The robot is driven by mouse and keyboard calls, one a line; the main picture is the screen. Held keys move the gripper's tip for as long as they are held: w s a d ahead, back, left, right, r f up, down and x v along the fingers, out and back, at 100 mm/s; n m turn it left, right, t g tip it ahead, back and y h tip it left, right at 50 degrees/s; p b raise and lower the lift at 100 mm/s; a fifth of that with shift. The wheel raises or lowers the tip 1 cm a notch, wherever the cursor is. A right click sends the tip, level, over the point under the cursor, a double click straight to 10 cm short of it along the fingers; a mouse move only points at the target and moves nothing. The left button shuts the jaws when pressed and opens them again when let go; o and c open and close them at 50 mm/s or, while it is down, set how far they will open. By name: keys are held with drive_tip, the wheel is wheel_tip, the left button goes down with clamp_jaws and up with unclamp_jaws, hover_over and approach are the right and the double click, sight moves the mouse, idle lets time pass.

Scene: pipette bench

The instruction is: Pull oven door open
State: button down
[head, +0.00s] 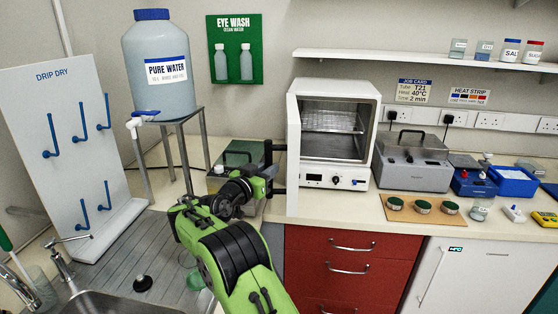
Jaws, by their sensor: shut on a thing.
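The oven (330,175) is a white box on the bench, with a wire shelf inside its lit chamber. Its door (293,150) stands open, swung out on the left side and seen nearly edge-on. The dark door handle (279,147) sticks out to the left of the door. My gripper (267,174) is at this handle, shut on it. My green and black arm reaches up from the lower middle. The fingertips are small and partly hidden by the wrist.
A grey water bath (412,162) stands right of the oven, with a cork mat (422,211) bearing green-topped dishes before it.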

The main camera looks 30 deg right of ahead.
drive_tip(key=shift+w+a+r+m+g+h+p, duration=0.25)
drive_tip(key=shift+w+a+m+g+p, duration=0.2)
drive_tip(key=shift+p, duration=0.35)
drive_tip(key=shift+w+a+r+m+g+h+p, duration=0.3)
drive_tip(key=shift+w+p, duration=0.2)
drive_tip(key=shift+p, duration=0.25)
drive_tip(key=shift+f, duration=0.1)
drive_tip(key=c, duration=1.2)
unclamp_jaws()
drive_tip(key=shift+w+d, duration=0.1)
drive_tip(key=shift+o, duration=0.9)
drive_tip(key=shift+w+d+f, duration=0.25)
drive_tip(key=shift+d+f, duration=0.1)
drive_tip(key=shift+d, duration=0.05)
drive_tip(key=b+v, duration=0.1)
drive_tip(key=v, duration=1.5)
drive_tip(key=shift+a+b, duration=0.2)
drive_tip(key=shift+b, duration=0.1)
drive_tip(key=shift+d+r, duration=0.15)
